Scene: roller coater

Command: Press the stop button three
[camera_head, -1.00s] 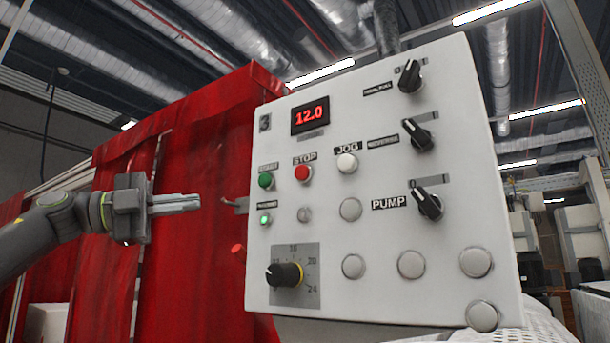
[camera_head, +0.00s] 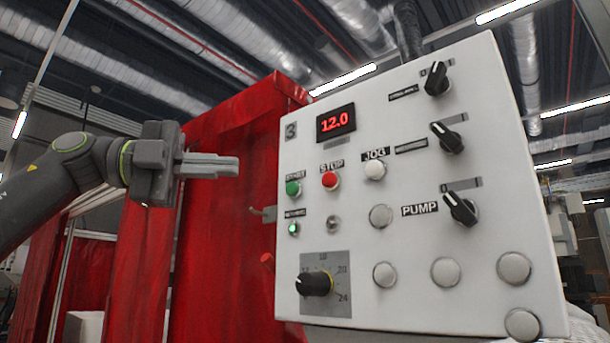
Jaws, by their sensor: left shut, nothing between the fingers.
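The white control panel (camera_head: 340,228) fills the right half of the head view and bears the number 3 at its upper left. Its red stop button (camera_head: 329,180) sits under a STOP label, between the green start button (camera_head: 293,188) and the white jog button (camera_head: 375,170). My left gripper (camera_head: 236,166) is shut and empty. It points right, to the left of the panel, and in the picture its tips are apart from the buttons. My right gripper is not in view.
A red display (camera_head: 336,123) reads 12.0. Black rotary switches (camera_head: 461,209) line the panel's right side, and a black dial (camera_head: 314,283) is at the lower left. A red curtain (camera_head: 225,250) hangs behind my gripper.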

